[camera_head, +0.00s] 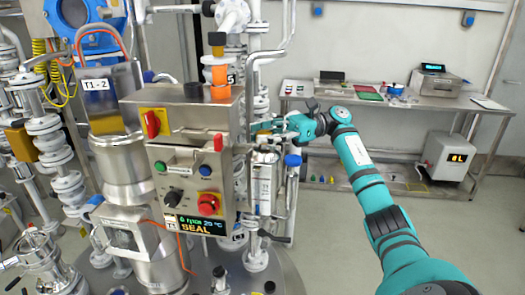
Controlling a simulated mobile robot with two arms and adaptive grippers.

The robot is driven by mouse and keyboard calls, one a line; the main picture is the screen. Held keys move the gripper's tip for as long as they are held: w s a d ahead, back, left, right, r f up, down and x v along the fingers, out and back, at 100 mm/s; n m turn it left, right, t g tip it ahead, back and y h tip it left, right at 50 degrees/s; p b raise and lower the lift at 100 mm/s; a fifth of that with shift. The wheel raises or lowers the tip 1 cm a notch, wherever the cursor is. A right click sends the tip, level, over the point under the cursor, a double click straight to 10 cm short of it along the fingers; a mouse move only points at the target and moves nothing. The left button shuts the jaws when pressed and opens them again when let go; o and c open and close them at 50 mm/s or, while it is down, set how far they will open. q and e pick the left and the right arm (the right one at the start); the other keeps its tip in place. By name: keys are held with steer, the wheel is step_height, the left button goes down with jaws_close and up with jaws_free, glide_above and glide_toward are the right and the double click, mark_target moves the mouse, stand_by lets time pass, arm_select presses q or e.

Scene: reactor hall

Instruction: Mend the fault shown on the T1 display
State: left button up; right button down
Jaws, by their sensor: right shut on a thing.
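The T1 display (195,222) at the foot of the grey control box (190,143) shows "0 rpm", a temperature that looks like 25 °C, and "SEAL". The box carries red switches, green and blue buttons, a black knob and a red stop knob on yellow. My right gripper (272,126) is just right of the box, by the white pipework. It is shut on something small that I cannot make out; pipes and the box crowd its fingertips. My left gripper is not in view.
White pipes and a blue-capped part (292,160) stand close beside the box. A steel bench (400,98) with trays and a device is behind.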

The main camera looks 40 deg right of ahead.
mark_target(271, 133)
steer(key=shift+n+g+b, duration=0.3)
steer(key=shift+n+g, duration=0.1)
steer(key=shift+g, duration=0.2)
steer(key=shift+d, duration=0.1)
steer(key=c, duration=0.9)
jaws_free()
steer(key=shift+s+d, duration=0.1)
steer(key=shift+o, duration=0.2)
steer(key=shift+d, duration=0.1)
steer(key=v, duration=0.7)
steer(key=shift+d, duration=0.15)
steer(key=shift+f, duration=0.1)
